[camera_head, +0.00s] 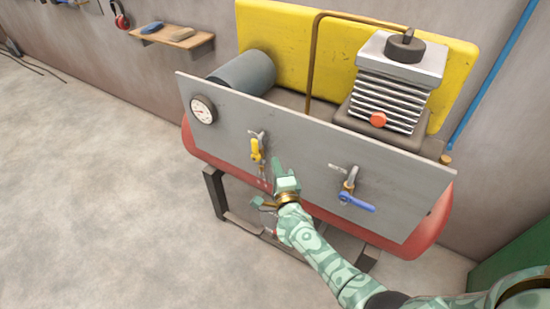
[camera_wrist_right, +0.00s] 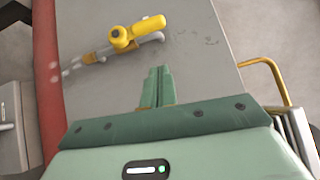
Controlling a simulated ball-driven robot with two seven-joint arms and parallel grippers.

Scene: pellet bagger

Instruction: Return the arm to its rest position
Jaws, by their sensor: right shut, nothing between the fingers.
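My right arm reaches in from the lower right in the head view. Its green gripper (camera_head: 277,165) is in front of the grey panel (camera_head: 300,165) of the compressor, just right of and below the yellow valve handle (camera_head: 255,149). In the right wrist view the fingers (camera_wrist_right: 158,72) are together with nothing between them. The yellow handle (camera_wrist_right: 137,33) lies beyond the fingertips there, apart from them. A blue valve handle (camera_head: 357,203) is on the panel to the right of my gripper. My left gripper does not show.
The compressor has a red tank (camera_head: 205,153), a gauge (camera_head: 203,110) and a finned pump head (camera_head: 389,95). A wooden shelf (camera_head: 190,42) hangs on the back wall. A blue pipe (camera_head: 494,75) runs at the right. The floor on the left (camera_head: 90,200) is clear.

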